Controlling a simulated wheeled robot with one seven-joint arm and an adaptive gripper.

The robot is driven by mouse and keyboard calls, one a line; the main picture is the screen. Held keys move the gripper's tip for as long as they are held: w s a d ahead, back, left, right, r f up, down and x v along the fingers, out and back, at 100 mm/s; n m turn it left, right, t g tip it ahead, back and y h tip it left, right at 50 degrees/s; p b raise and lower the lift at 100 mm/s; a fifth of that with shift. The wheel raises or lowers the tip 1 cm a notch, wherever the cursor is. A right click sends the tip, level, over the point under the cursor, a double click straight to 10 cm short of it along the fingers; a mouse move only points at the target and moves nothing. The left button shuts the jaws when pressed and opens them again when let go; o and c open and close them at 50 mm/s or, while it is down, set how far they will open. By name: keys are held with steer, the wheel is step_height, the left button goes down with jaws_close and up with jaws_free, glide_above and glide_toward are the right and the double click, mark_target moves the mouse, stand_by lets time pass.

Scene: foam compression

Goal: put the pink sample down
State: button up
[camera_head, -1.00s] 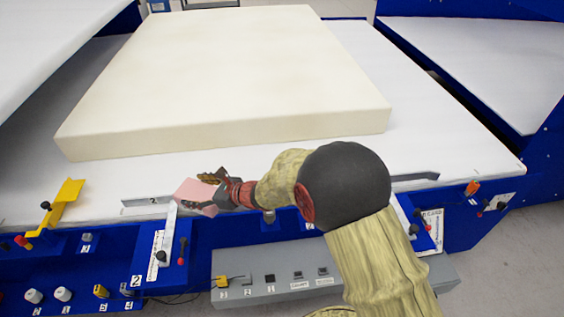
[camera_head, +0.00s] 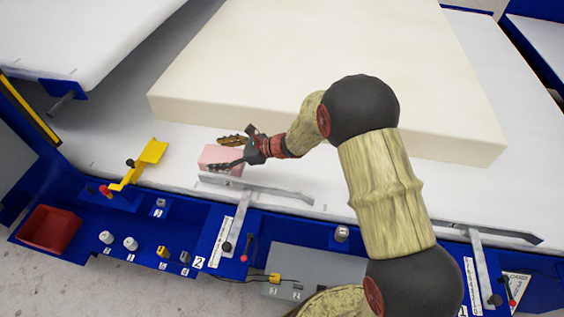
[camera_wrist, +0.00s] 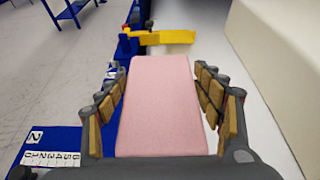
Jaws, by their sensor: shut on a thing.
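The pink sample (camera_head: 220,155) is a flat pink block at the near edge of the white table, just behind a grey metal bar. My gripper (camera_head: 217,153) is shut on it from the right, one dark finger on each long side. In the wrist view the sample (camera_wrist: 160,110) lies lengthwise between the padded fingers (camera_wrist: 155,67) and points away from me. I cannot tell whether its underside touches the table top.
A large cream foam block (camera_head: 310,80) covers much of the white table (camera_head: 180,138). A yellow bracket (camera_head: 150,153) stands left of the sample. The grey metal bar (camera_head: 260,186) and blue control panel (camera_head: 130,222) run along the front. Bare table lies between sample and foam.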

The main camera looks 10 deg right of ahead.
steer(key=w+d+f, duration=0.1)
steer(key=d+f, duration=0.2)
steer(key=d, duration=0.1)
steer(key=w+d+f+b, duration=0.1)
steer(key=w+d+f, duration=0.1)
steer(key=d, duration=0.1)
steer(key=w+d+f+b, duration=0.1)
steer(key=d+f, duration=0.2)
steer(key=d, duration=0.1)
steer(key=shift+w+d+f, duration=0.35)
steer(key=shift+w, duration=0.05)
steer(key=shift+d+f, duration=0.2)
steer(key=shift+f, duration=0.1)
steer(key=shift+w+d+f+b, duration=0.15)
steer(key=shift+f+b, duration=0.2)
steer(key=shift+f, duration=0.55)
steer(key=shift+d+f+b, duration=0.1)
steer(key=shift+f+b, duration=0.25)
steer(key=shift+f, duration=0.5)
steer(key=shift+f, duration=0.15)
steer(key=o, duration=0.8)
steer(key=shift+o, duration=0.3)
